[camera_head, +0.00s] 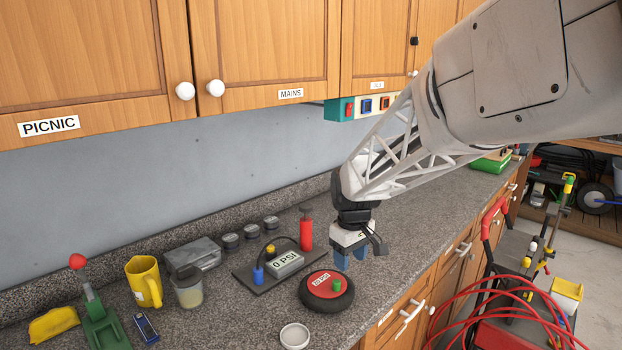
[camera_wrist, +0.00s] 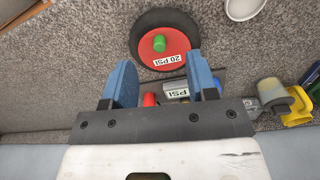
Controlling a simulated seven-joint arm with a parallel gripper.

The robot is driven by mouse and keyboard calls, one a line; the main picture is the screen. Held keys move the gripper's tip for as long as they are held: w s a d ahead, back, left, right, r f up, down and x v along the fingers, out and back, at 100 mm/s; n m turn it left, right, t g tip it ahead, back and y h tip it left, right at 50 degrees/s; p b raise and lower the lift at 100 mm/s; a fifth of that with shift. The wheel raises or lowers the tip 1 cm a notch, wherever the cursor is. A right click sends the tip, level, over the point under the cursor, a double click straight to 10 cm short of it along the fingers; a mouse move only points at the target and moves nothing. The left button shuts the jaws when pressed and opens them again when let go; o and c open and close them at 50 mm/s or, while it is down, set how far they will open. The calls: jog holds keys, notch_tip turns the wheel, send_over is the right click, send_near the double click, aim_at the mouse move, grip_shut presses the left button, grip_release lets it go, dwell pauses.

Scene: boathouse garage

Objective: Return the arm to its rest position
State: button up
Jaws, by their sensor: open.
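My arm reaches in from the upper right of the head view, over the speckled countertop (camera_head: 420,215). My gripper (camera_head: 350,262) hangs above the counter, behind and slightly right of a black-rimmed red disc labelled 20 PSI (camera_head: 327,285) with a green cap. In the wrist view my gripper (camera_wrist: 163,85) shows two blue fingers spread apart with nothing held between them. The red disc (camera_wrist: 175,50) lies beyond the fingertips there, apart from them.
A board with a 0 PSI gauge (camera_head: 285,263) and red cylinder (camera_head: 306,230) stands close left of my gripper. A jar (camera_head: 188,290), yellow mug (camera_head: 145,282) and green lever (camera_head: 100,315) stand further left. Wooden cabinets (camera_head: 265,50) hang above. Red hose (camera_head: 500,310) lies right, off the counter.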

jog(key=s+d+r+m, duration=0.1)
jog(key=s+d+m, duration=0.1)
jog(key=s, duration=0.8)
jog(key=s+d+r+m+t, duration=0.1)
jog(key=s+d+r+m, duration=0.1)
jog(key=s, duration=0.9)
jog(key=s+d+r+m+t, duration=0.1)
jog(key=s+d+m, duration=0.2)
jog(key=s, duration=0.8)
jog(key=shift+d+r+m, duration=0.4)
jog(key=shift+d, duration=0.45)
